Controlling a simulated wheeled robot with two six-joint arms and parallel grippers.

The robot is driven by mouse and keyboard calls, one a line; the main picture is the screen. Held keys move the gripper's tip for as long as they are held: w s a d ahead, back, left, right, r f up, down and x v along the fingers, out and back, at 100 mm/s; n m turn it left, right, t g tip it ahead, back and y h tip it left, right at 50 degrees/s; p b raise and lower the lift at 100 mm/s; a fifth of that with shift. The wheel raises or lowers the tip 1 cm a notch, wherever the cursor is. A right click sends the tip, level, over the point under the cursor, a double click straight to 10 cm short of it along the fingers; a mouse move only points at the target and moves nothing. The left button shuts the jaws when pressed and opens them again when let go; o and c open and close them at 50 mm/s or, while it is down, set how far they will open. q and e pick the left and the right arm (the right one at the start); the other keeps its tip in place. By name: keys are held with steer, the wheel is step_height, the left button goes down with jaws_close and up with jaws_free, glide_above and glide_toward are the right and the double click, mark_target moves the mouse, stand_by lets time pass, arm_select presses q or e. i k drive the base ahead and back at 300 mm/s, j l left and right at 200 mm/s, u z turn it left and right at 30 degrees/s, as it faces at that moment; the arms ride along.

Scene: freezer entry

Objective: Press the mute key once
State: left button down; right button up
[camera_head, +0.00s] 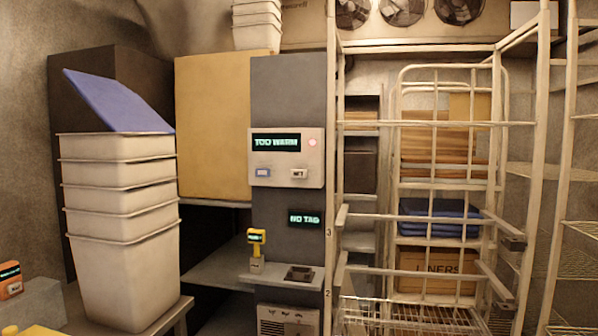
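A light grey control panel (288,188) is mounted on a dark grey column. Its display (277,143) reads "TOO WARM" in green letters. A round pinkish lamp (312,142) sits right of the display. Below are two small keys: a bluish-framed one (263,173) on the left, and a white one (298,174) on the right with dark lettering that may read "MUT", too small to be sure. Nothing touches or covers either key. Neither of my grippers shows in the head view.
A lower display (304,219) reads "NO TAG". A yellow handheld device (257,238) stands on a shelf below. Stacked white bins (122,262) with a tilted blue lid (118,100) stand left. A wire rack cart (437,124) fills the right. The space before the panel looks clear.

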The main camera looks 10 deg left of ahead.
mark_target(295, 173)
steer(key=i+j, duration=0.15)
steer(key=i, duration=0.45)
steer(key=i+j, duration=0.1)
steer(key=i, duration=0.55)
steer(key=i+j, duration=0.15)
steer(key=i, duration=0.45)
